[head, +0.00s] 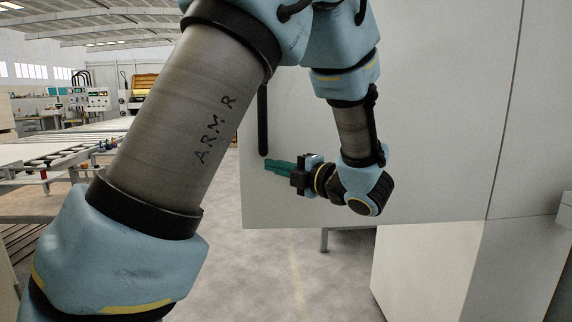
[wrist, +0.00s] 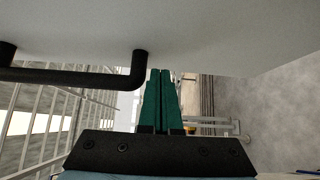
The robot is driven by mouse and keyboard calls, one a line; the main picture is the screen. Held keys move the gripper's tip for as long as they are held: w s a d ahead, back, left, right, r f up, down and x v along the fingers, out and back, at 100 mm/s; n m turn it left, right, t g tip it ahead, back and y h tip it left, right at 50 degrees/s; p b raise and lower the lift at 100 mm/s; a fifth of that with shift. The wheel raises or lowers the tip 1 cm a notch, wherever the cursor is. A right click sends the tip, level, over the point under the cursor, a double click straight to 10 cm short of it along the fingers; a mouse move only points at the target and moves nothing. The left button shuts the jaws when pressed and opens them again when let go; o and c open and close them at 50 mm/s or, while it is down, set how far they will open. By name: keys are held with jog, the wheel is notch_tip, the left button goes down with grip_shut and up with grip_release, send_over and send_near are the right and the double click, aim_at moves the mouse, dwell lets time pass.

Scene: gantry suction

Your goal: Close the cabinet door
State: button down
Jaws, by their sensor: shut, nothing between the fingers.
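The cabinet door (head: 420,120) is a large, flat light-grey panel in the right half of the head view. A black bar handle (head: 263,120) stands upright near its left edge. My gripper (head: 268,164) has green fingers, shut together and empty, pointing left just below the handle's lower end. In the wrist view the fingers (wrist: 160,72) point along the door face (wrist: 220,35), beside the bent end of the handle (wrist: 138,70). I cannot tell whether they touch the door. My arm hides part of the door's upper left.
A white cabinet body (head: 425,265) stands below and to the right of the door's lower edge. Roller conveyors and machines (head: 60,155) stand at the left.

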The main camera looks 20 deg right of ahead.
jog(key=shift+w+d, duration=0.25)
jog(key=shift+w, duration=0.75)
jog(key=shift+w, duration=0.1)
